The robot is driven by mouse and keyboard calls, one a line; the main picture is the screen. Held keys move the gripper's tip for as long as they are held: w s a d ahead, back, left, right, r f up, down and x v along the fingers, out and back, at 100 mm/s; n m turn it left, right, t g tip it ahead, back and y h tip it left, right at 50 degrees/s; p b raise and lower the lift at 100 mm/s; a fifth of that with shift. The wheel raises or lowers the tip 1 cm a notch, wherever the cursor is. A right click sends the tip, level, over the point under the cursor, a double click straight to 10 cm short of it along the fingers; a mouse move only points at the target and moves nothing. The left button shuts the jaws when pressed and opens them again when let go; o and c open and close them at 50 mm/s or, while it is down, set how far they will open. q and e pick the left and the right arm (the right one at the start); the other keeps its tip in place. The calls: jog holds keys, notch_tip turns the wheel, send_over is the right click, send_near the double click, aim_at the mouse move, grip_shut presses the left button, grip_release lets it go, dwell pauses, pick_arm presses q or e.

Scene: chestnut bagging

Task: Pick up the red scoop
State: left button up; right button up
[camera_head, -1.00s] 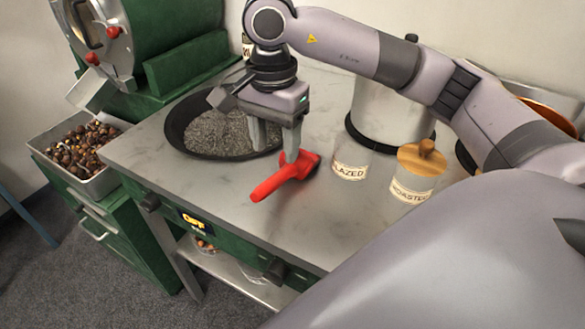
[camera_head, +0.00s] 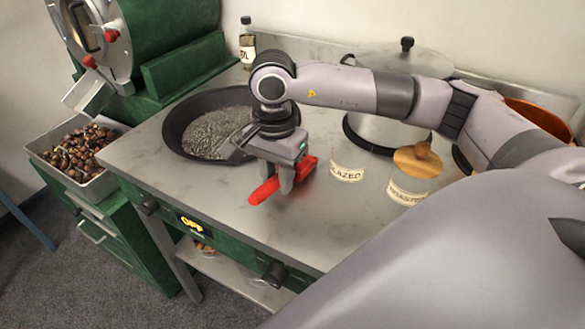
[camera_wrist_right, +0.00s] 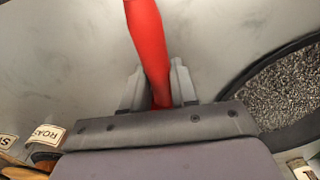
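The red scoop lies on the metal worktop. Its handle (camera_head: 264,192) points toward the worktop's front edge, and its head (camera_head: 306,166) shows at the right behind my gripper. My right gripper (camera_head: 280,184) is down over the scoop, pointing at the worktop. In the right wrist view the scoop's red handle (camera_wrist_right: 153,55) runs between the two grey fingers of my right gripper (camera_wrist_right: 158,88), one finger close on each side. I cannot tell whether the fingers press on it. My left gripper is not in view.
A dark pan (camera_head: 174,130) of grey grains is left of the gripper. Two labelled jars, glazed (camera_head: 347,172) and roasted (camera_head: 408,188), stand to the right, with a large pot (camera_head: 385,130) behind them. A chestnut tray (camera_head: 102,178) is at far left. The front worktop is clear.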

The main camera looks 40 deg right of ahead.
aim_at(277, 176)
grip_shut()
jog(key=shift+r, duration=0.5)
notch_tip(277, 176, up, 19)
jog(key=p, duration=0.2)
dwell(0.4)
